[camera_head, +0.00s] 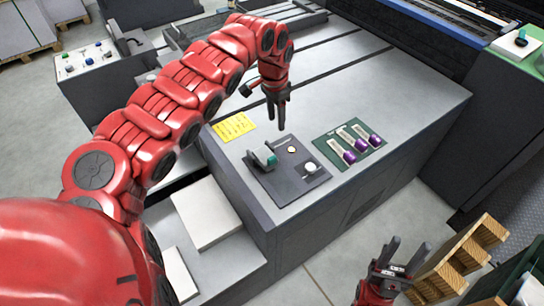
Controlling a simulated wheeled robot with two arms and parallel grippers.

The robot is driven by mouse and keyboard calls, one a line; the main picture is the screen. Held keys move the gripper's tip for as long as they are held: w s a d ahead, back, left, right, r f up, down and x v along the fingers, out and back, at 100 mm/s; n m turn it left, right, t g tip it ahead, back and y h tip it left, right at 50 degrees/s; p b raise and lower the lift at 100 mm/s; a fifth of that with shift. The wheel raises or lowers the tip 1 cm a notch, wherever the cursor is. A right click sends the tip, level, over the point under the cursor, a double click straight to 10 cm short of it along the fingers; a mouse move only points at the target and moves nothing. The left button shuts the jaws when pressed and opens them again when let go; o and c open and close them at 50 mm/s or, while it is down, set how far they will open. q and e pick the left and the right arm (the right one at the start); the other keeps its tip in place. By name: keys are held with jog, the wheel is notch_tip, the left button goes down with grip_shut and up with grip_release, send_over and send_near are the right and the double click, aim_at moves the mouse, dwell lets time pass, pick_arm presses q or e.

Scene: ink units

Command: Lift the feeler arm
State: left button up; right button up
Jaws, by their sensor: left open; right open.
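A dark plate (289,185) lies on the grey top of the machine unit. At its left is a grey lever-like part with a teal end (266,158), which looks like the feeler arm; it sits low over the plate. A small round cream piece (292,149) and a white knob (310,168) are also on the plate. My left gripper (277,116) points down with its fingers parted, above and behind the plate, apart from the lever. My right gripper (408,249) is open and empty, in front of the unit at the lower right.
A yellow label (233,127) lies left of the plate. A green mat (330,137) with several purple-ended tubes lies to the right. A wooden pallet (461,262) stands near my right gripper. The unit's right top (410,95) is clear.

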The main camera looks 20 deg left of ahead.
pick_arm(q)
jog(key=s, duration=0.1)
jog(key=p, duration=0.3)
send_near(272, 157)
jog(key=f, duration=0.8)
jog(key=shift+d+f, duration=0.25)
jog(key=shift+f, duration=0.1)
jog(key=shift+w+a+f, duration=0.1)
jog(key=shift+f, duration=0.65)
grip_shut()
